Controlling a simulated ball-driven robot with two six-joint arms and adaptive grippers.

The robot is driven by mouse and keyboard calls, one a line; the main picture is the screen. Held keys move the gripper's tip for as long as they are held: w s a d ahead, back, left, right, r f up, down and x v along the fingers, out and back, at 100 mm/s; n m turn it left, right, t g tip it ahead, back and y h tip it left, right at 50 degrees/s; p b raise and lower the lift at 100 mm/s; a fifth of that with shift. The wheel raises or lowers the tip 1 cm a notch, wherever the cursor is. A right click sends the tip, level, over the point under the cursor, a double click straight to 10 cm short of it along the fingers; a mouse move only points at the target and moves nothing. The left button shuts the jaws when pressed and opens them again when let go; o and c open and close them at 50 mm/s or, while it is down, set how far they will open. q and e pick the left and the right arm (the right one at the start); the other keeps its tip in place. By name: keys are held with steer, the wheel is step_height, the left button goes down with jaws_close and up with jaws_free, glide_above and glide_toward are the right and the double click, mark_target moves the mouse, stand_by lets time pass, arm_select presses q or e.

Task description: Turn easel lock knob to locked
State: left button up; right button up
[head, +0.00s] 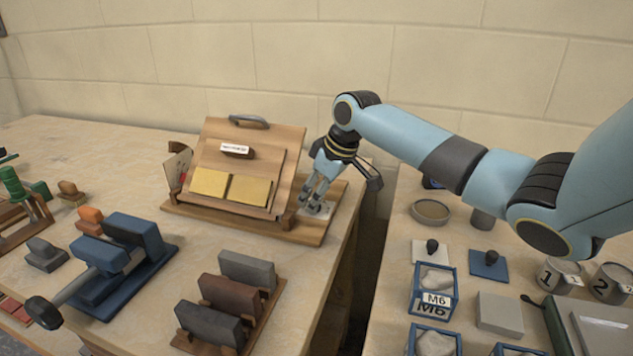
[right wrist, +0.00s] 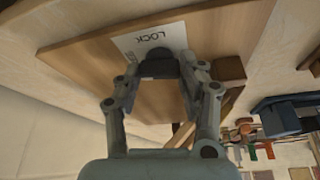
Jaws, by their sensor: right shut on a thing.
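The wooden easel (head: 290,226) stands on the left bench, its tilted board holding two yellow pads. The easel lock knob (right wrist: 158,66) is dark and sits on a white plate (right wrist: 145,40) marked LOCK on the easel base. My right gripper (head: 312,203) reaches down to the base at the easel's right side. In the right wrist view its two fingers (right wrist: 165,85) are shut on the knob, one on each side. The gripper largely hides the knob in the head view, and I cannot tell its setting. My left gripper is not in view.
A rack of dark blocks (head: 232,300) and a blue stand (head: 122,290) are in front of the easel. A gap separates the left bench from the right bench, which holds blue-framed bins (head: 433,290), numbered cups (head: 557,274) and a round dish (head: 430,211).

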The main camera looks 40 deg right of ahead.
steer(key=m+h+p, duration=0.1)
steer(key=m+p, duration=0.1)
steer(key=p, duration=0.1)
steer(key=m+h+p, duration=0.1)
steer(key=m+p, duration=0.2)
steer(key=p, duration=0.1)
steer(key=m+h+p, duration=0.1)
steer(key=m+p, duration=0.2)
steer(key=p, duration=0.1)
steer(key=shift+a+r, duration=0.2)
steer(key=shift+r, duration=0.05)
steer(key=m+g+h+p, duration=0.1)
steer(key=m, duration=0.1)
steer(key=shift+f+m, duration=0.1)
steer(key=shift+m, duration=0.3)
steer(key=shift+m+g+h+p, duration=0.3)
steer(key=shift+m+h, duration=0.1)
steer(key=shift+m, duration=0.8)
steer(key=shift+w+d+r, duration=0.15)
steer(key=shift+w+r, duration=0.05)
steer(key=shift+r, duration=0.05)
steer(key=o, duration=0.8)
steer(key=shift+c, duration=0.2)
steer(key=o, duration=0.4)
steer(key=shift+d+f, duration=0.1)
steer(key=shift+a, duration=0.25)
